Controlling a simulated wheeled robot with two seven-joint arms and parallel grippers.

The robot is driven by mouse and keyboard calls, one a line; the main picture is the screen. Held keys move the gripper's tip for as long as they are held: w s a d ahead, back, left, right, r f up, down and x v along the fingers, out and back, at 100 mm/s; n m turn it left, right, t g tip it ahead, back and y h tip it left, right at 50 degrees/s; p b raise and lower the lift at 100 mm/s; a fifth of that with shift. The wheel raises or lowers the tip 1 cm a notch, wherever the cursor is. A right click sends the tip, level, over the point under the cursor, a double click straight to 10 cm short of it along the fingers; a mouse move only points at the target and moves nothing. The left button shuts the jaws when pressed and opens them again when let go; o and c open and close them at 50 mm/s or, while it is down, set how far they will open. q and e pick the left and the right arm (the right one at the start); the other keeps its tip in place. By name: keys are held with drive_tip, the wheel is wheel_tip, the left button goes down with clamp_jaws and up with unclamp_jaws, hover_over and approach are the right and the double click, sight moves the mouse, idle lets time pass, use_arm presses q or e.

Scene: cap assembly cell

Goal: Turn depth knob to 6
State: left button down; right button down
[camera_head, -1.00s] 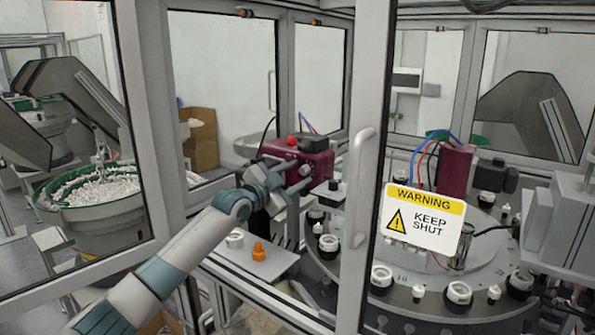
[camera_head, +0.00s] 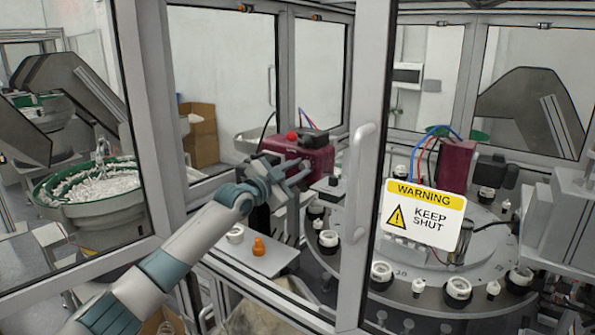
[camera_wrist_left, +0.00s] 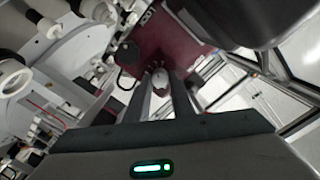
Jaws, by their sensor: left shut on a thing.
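A dark red unit (camera_head: 312,152) stands behind the open door frame in the head view, with a red button on top. It also fills the upper middle of the left wrist view (camera_wrist_left: 165,40). My left gripper (camera_head: 300,172) reaches in to its front face. The knob's scale and number cannot be read, and in the head view the knob is hidden by the gripper. My right gripper is in neither view.
A door with a handle (camera_head: 360,185) and a warning sign (camera_head: 422,218) stands right of my arm. Behind it is a round dial table (camera_head: 420,300) with white parts. An orange piece (camera_head: 258,247) and a white ring (camera_head: 235,234) lie on a shelf below my gripper.

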use_arm(q)
drive_tip(key=shift+f, duration=0.1)
drive_tip(key=shift+n+b, duration=0.6)
drive_tip(key=shift+n, duration=0.3)
drive_tip(key=n+b, duration=0.1)
drive_tip(key=n, duration=0.8)
drive_tip(key=shift+n, duration=0.3)
drive_tip(key=c, duration=1.5)
unclamp_jaws()
drive_tip(key=shift+c, duration=0.2)
drive_tip(key=shift+s+a+b, duration=0.1)
drive_tip(key=shift+a+b, duration=0.05)
drive_tip(key=shift+b, duration=0.15)
